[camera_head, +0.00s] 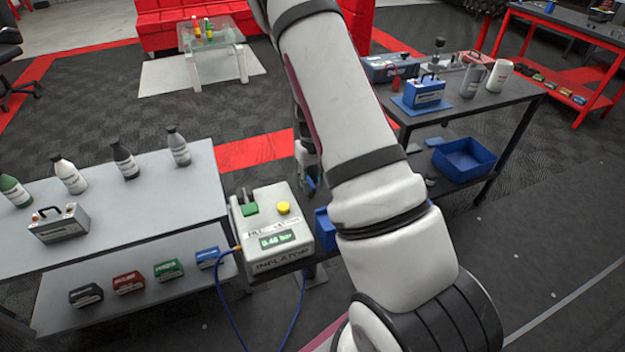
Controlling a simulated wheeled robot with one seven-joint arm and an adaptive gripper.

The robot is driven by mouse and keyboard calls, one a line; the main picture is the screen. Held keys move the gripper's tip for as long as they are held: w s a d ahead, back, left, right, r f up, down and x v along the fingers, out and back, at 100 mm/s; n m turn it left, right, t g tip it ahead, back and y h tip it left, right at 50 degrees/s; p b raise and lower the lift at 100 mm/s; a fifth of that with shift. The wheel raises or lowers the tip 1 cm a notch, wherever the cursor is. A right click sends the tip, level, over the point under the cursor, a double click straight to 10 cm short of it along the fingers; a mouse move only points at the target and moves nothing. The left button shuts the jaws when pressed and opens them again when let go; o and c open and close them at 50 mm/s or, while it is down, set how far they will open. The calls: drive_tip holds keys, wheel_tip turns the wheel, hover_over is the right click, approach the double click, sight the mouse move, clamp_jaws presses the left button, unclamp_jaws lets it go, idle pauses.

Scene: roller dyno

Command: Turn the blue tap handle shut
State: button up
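I cannot clearly make out a blue tap handle; my arm covers the middle of the view. A blue piece (325,230) shows just right of the inflator, partly hidden behind my arm, and I cannot tell what it is. My gripper (309,182) seems to be the small grey and dark part left of my arm, above and right of the inflator. Its fingers are mostly hidden, so I cannot tell whether it holds anything.
The white inflator (272,238) reads 0.46 bar, with green and yellow buttons and a blue hose (226,310). A grey bench (130,225) with several bottles stands left. A dark bench (510,98) at right carries a blue case (424,93) above a blue bin (463,160).

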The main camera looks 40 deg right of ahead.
drive_tip(key=shift+f, duration=0.35)
drive_tip(key=shift+c, duration=0.6)
clamp_jaws()
